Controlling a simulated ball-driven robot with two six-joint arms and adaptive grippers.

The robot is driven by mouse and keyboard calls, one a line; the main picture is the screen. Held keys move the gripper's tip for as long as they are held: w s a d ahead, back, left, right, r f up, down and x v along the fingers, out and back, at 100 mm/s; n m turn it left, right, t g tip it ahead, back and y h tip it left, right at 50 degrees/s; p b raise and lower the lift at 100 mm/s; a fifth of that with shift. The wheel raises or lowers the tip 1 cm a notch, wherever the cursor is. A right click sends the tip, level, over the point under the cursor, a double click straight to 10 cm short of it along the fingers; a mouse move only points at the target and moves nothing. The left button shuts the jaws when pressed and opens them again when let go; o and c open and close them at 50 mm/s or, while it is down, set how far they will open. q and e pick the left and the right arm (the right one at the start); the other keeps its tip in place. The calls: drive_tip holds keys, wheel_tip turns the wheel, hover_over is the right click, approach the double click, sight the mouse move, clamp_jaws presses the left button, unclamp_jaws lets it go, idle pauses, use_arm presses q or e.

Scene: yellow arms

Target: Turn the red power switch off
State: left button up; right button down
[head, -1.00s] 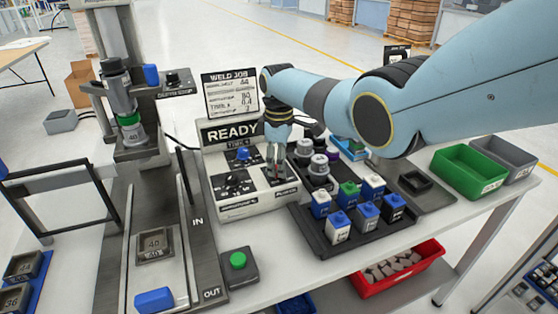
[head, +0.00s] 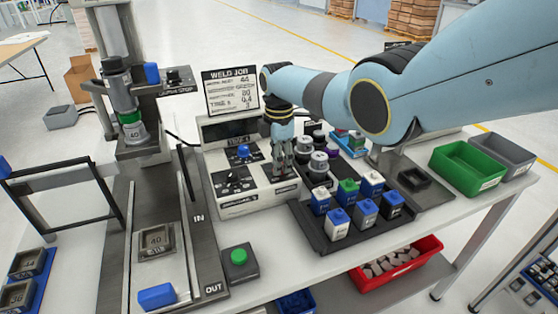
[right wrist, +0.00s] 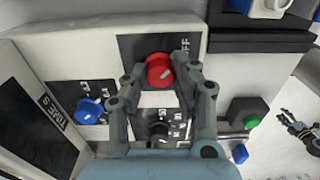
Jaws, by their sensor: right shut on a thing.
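The red power switch (right wrist: 159,70) is a round knob with a pale mark on a dark plate on the sloped front of the white control box (right wrist: 60,55). Part of the word OFF shows beside it. My right gripper (right wrist: 161,76) is shut on the knob, one finger on each side. In the head view my right gripper (head: 283,165) reaches down to the right part of the control box (head: 240,200) and hides the knob. The box's screen (head: 230,129) is dark.
A blue knob (right wrist: 89,110) and a black knob (right wrist: 158,131) sit on the same panel. A black tray (head: 322,240) of several colored blocks stands close right of the box. A green button (head: 239,257) stands in front. Green and grey bins (head: 467,187) are farther right.

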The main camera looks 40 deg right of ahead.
idle(0.4)
drive_tip(key=c, duration=1.1)
unclamp_jaws()
drive_tip(key=shift+o, duration=0.2)
wheel_tip(320, 180, up, 12)
